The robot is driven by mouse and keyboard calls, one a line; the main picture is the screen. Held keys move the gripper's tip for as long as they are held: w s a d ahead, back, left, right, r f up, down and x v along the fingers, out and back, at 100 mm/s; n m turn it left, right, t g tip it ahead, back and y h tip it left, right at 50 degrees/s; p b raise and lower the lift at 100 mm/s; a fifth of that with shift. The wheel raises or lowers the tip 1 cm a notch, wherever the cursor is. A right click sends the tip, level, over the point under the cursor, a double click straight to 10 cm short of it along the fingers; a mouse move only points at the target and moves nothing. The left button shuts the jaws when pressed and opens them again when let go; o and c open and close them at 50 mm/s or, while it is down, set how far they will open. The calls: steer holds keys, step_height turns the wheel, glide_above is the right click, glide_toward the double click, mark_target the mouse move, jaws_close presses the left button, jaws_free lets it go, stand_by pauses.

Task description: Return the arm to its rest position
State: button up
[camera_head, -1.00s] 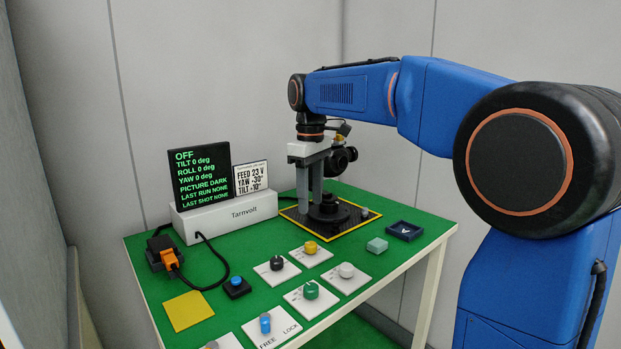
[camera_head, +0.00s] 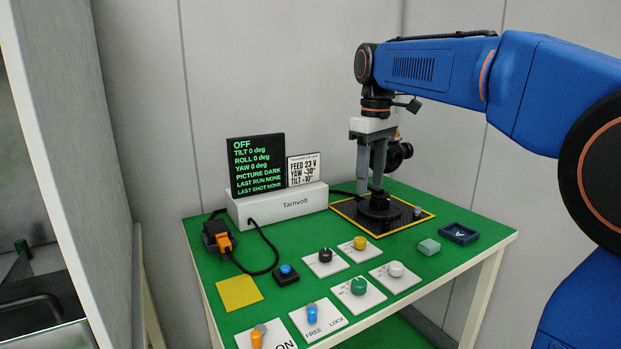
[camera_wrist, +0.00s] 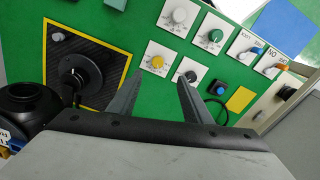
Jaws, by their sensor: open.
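My gripper (camera_head: 370,187) points down above the left part of the dark pad (camera_head: 417,222), its grey fingers apart and nothing between them. The black gimbal (camera_head: 379,208) stands on this pad just behind and right of the fingers, and its camera head (camera_head: 399,152) shows right of the gripper; whether they touch, I cannot tell. In the wrist view my gripper (camera_wrist: 160,82) has both fingers spread over the green table. The gimbal's round base (camera_wrist: 78,78) lies left of them there. My blue arm reaches in from the right, extended over the table.
The Tarnvolt box (camera_head: 277,206) carries a screen (camera_head: 257,165) reading OFF and a card (camera_head: 304,170). Several knobs and switches, a blue button (camera_head: 286,272), a yellow square (camera_head: 239,292), a pale block (camera_head: 429,246) and a blue tray (camera_head: 459,234) occupy the green table. Walls stand behind it.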

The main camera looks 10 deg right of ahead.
steer(key=s+d+f+m+t, duration=0.2)
steer(key=s+d+f+m, duration=0.1)
steer(key=s+f, duration=0.9)
steer(key=s+d+f+m+t, duration=0.2)
steer(key=s+f, duration=0.9)
steer(key=s, duration=0.6)
steer(key=d+m, duration=0.1)
steer(key=m, duration=0.1)
steer(key=shift+f+m, duration=0.4)
steer(key=shift+s+d, duration=0.1)
